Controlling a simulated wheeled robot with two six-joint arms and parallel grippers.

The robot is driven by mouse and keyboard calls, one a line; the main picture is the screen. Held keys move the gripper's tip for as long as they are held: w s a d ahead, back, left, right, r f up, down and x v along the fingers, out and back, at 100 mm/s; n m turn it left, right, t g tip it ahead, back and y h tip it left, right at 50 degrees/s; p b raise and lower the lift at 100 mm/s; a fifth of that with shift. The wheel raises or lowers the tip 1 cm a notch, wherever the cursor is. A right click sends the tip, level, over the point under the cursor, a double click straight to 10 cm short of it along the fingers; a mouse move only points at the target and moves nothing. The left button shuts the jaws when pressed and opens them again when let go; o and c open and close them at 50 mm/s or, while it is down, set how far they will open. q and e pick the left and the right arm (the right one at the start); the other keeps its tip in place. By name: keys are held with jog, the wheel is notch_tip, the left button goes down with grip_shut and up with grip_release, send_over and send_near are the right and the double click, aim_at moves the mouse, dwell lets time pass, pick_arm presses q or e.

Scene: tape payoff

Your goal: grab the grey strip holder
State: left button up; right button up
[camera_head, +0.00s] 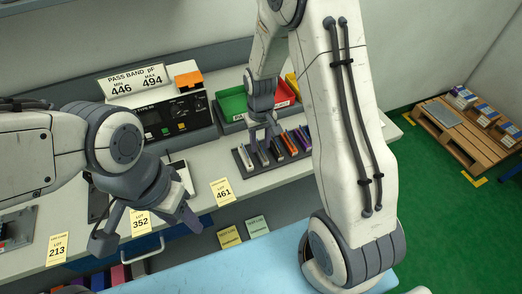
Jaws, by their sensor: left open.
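A dark rack (257,169) on the bench holds several upright strip holders in a row, some orange and purple at its right. Pale grey ones, including a grey strip holder (246,157), stand at the left end. My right gripper (264,138) points down over the left part of the rack, its fingers among or just above the holders. Whether it is shut on one is too small to tell. My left gripper (148,224) is open and empty, fingers wide apart, in front of the bench edge at the left.
A green bin (232,105) and a red bin stand behind the rack. A tester box (165,118) with a "PASS BAND" sign (135,80) stands left of them. Lot tags line the bench front. A light blue surface (220,270) lies nearest; a pallet (465,133) stands at the far right.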

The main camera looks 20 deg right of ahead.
jog(key=shift+f, duration=0.55)
grip_shut()
dwell(1.0)
